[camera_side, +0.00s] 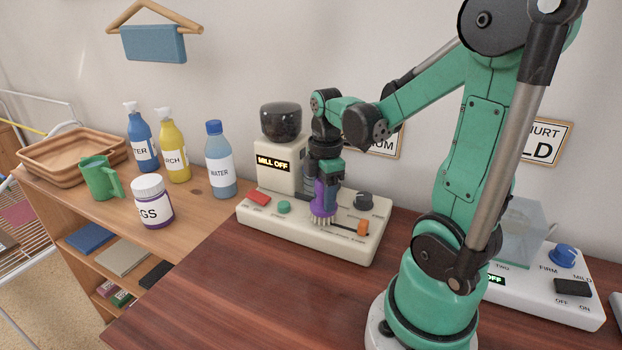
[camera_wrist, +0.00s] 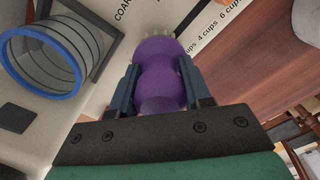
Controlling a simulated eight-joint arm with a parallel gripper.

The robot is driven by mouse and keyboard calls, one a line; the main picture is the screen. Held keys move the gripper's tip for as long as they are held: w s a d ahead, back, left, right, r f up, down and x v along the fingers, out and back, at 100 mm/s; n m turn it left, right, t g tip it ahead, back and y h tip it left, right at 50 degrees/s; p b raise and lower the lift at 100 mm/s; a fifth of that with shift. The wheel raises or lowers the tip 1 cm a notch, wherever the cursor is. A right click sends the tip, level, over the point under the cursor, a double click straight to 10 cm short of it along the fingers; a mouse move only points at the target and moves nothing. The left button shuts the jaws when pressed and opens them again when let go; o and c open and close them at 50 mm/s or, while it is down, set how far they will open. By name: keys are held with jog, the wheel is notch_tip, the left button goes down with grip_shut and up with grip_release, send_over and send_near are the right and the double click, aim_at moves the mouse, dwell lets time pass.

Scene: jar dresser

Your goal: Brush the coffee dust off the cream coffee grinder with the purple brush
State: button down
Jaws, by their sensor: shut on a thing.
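The cream coffee grinder (camera_side: 260,222) stands on the dark wooden top, with a dark hopper and a "MILL OFF" display at its back left. My gripper (camera_side: 323,180) points down over the grinder's base and is shut on the purple brush (camera_side: 320,197). The brush's pale bristles are down at the base's upper face, near its front edge; I cannot tell if they touch. In the wrist view the purple brush (camera_wrist: 158,70) sits between both fingers (camera_wrist: 160,88), with the grinder (camera_wrist: 35,140) to the left. I cannot make out any coffee dust.
A white appliance (camera_side: 545,295) with a blue knob stands at the right, beyond my arm. On the lighter shelf at left are a green mug (camera_side: 98,178), a purple-and-white jar (camera_side: 152,203), several bottles and a tan tray (camera_side: 65,158). The dark top before the grinder is clear.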

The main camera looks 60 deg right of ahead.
jog(key=shift+r, duration=3.6)
jog(key=w+r, duration=0.4)
jog(key=shift+s+f, duration=0.1)
jog(key=shift+f, duration=2.4)
